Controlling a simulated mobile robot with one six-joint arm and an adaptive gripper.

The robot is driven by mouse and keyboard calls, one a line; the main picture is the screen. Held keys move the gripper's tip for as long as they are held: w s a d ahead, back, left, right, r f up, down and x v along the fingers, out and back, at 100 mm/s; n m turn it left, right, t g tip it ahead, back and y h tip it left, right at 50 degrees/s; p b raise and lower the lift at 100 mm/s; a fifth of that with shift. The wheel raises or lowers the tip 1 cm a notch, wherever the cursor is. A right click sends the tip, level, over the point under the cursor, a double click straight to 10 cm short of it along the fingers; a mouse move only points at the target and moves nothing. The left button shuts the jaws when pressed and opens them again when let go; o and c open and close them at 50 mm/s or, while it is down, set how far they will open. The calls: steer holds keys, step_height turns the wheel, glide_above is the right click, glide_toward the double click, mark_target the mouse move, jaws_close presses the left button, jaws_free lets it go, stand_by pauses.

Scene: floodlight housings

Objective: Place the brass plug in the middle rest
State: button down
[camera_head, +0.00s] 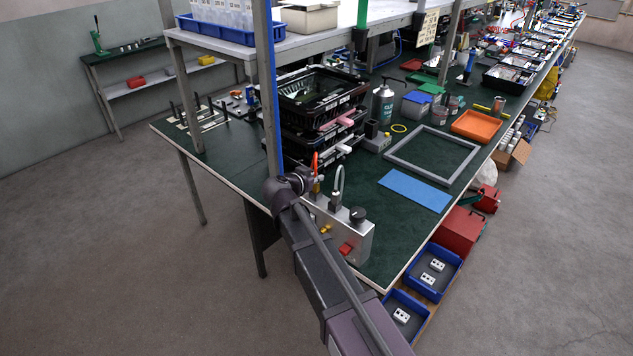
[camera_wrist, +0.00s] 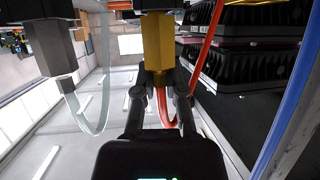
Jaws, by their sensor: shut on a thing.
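My gripper (camera_wrist: 158,85) is shut on the brass plug (camera_wrist: 157,42), a yellow block between the two dark fingers in the wrist view. A red cable (camera_wrist: 192,95) loops from beside it. A grey plug (camera_wrist: 50,42) with a pale cable stands apart to the left. In the camera_head view my gripper (camera_head: 311,183) is at the metal box (camera_head: 352,242) on the bench's near corner, beside the red cable and the grey plug (camera_head: 335,202). The brass plug cannot be made out there. The middle rest cannot be told apart; a dark part lies at the plug's far end.
Black crates (camera_head: 318,95) are stacked behind the box, close on the right in the wrist view. A blue upright post (camera_head: 268,95) stands close to my arm. The box has a black knob (camera_head: 357,214) and red button (camera_head: 346,249). A blue mat (camera_head: 415,190) lies right.

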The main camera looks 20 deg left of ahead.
steer(key=shift+f, duration=0.15)
steer(key=c, duration=0.7)
jaws_free()
steer(key=shift+r, duration=0.3)
steer(key=p+v, duration=0.4)
steer(key=v, duration=0.8)
steer(key=shift+f+p, duration=0.15)
steer(key=shift+p, duration=0.2)
